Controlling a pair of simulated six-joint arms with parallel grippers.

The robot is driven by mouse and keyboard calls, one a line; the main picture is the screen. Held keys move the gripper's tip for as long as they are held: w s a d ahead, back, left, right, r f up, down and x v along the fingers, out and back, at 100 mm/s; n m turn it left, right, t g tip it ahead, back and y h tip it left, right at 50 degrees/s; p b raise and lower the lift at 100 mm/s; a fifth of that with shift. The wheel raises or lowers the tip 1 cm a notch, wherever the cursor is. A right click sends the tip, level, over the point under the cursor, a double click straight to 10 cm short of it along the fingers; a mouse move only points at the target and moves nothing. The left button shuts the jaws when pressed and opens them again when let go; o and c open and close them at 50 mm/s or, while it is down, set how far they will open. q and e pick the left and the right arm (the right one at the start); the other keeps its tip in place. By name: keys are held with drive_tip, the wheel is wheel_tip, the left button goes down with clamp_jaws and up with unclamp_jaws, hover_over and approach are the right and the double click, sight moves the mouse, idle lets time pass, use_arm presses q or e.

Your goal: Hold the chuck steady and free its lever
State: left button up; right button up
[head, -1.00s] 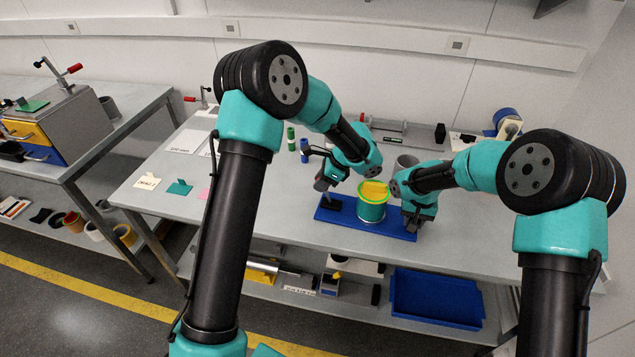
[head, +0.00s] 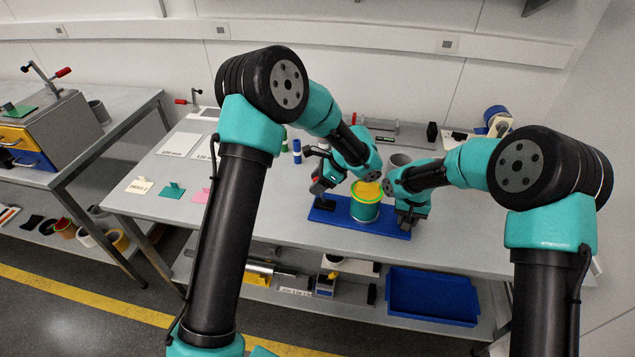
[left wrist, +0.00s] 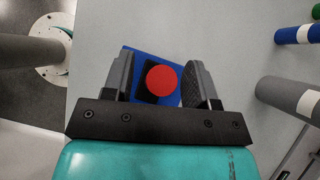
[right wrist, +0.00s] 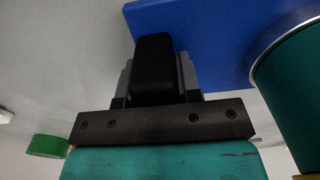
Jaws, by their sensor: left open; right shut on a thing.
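A blue base plate (head: 338,215) lies on the grey table. It carries a teal drum (head: 365,212) with a green rim and a yellow top. A red round knob (left wrist: 161,80) stands over a black part at the plate's left end, apparently the lever. My left gripper (head: 320,192) is open above that end; in the left wrist view the knob appears between its fingers, and contact cannot be told. My right gripper (head: 405,222) is shut on a black upright handle (right wrist: 154,68) at the plate's right end. The right wrist view shows the drum's wall beside it.
A grey cup (head: 400,160) stands behind the drum. Green and blue cylinders (head: 296,147) stand to the left. Small cards and blocks (head: 173,190) lie on the table's left part. A blue tray (head: 432,295) sits on the lower shelf.

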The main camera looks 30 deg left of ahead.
use_arm(q)
drive_tip(key=v, duration=1.2)
drive_tip(key=shift+c, duration=0.3)
